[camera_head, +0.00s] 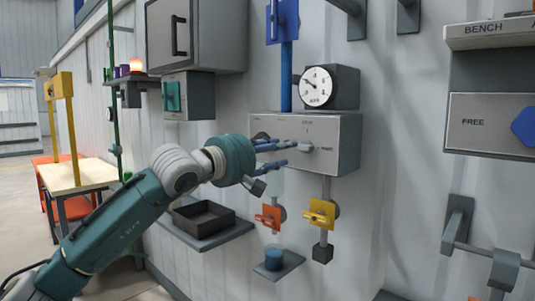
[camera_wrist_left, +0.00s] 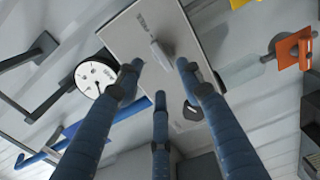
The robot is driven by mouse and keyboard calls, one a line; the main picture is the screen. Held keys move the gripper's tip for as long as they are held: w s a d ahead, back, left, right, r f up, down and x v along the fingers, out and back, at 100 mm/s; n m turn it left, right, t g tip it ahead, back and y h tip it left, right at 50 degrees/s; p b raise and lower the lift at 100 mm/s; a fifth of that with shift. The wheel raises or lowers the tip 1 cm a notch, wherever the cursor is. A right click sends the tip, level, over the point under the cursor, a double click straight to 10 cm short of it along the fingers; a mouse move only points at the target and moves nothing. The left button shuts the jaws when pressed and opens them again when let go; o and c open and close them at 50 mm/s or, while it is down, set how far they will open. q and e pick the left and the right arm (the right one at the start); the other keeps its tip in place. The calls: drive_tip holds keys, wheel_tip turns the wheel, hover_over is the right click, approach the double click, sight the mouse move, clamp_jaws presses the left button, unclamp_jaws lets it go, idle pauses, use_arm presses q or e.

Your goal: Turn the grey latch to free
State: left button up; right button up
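A grey latch handle (camera_head: 305,148) sits on the front of a grey wall box (camera_head: 344,135). The small labels on the box are too blurred to read. In the left wrist view the handle (camera_wrist_left: 161,54) stands out from the box's plate (camera_wrist_left: 135,30), beyond my fingertips. My left gripper (camera_head: 284,152) has its blue fingers spread in front of the box, close to the handle. In the left wrist view the gripper (camera_wrist_left: 159,74) is open, with nothing between its fingers; I cannot tell whether a fingertip touches the handle. My right gripper is not in view.
A round dial (camera_head: 317,87) and a blue pipe (camera_head: 286,75) are above the box. Orange (camera_head: 270,217) and yellow (camera_head: 320,214) valves hang below. A dark tray (camera_head: 203,217) is on a shelf. At right, a panel reads "FREE" (camera_head: 473,122), with a blue knob (camera_head: 525,127).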

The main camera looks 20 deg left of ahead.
use_arm(q)
drive_tip(key=shift+v, duration=2.4)
